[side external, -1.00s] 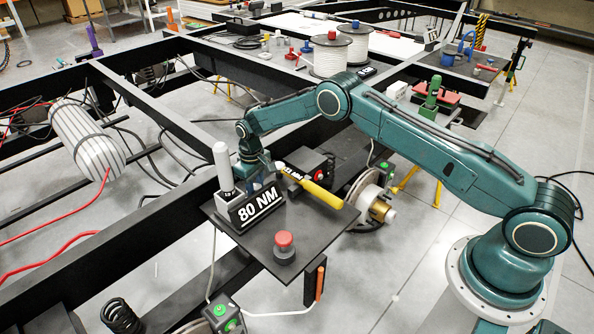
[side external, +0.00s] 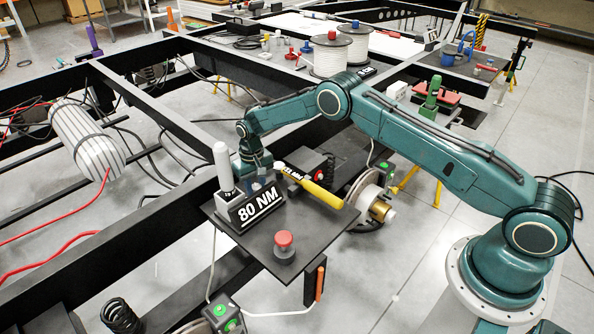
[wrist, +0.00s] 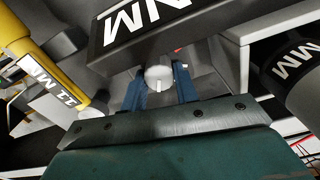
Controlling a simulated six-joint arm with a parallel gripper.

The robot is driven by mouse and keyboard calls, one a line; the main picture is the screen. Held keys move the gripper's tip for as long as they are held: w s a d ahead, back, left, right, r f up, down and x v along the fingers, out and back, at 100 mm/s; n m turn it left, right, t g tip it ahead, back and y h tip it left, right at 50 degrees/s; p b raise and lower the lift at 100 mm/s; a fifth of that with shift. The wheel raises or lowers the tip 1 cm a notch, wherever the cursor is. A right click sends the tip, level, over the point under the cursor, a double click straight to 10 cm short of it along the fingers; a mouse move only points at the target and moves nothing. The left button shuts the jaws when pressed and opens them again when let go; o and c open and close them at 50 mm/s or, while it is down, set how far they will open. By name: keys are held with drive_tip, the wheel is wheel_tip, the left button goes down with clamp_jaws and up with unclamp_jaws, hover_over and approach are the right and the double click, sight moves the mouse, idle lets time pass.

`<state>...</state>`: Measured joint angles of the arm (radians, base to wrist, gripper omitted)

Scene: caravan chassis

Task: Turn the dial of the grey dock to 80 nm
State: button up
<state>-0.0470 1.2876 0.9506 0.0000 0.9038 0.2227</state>
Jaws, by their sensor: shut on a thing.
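My gripper (wrist: 160,90) has its two blue fingers on either side of a small round pale dial (wrist: 158,75) in the wrist view, shut on it. A short light mark shows on the dial's lower part. A dark block lettered 80 NM (side external: 257,207) stands close beside it on the platform. In the side view my gripper (side external: 263,180) is low behind this block, which hides the dial. A grey upright handle (side external: 223,167) stands in a light grey box (side external: 228,197) left of the block. It also shows at the right of the wrist view (wrist: 300,88).
A yellow-handled tool (side external: 322,193) lies tilted close to the right of my gripper. A red button (side external: 284,240) sits on the black platform's (side external: 315,235) front half. Dark frame beams surround the platform; a hub (side external: 365,193) is to its right.

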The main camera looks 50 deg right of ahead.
sight(255, 186)
drive_tip(key=o, duration=0.7)
wheel_tip(255, 186, up, 14)
idle(0.4)
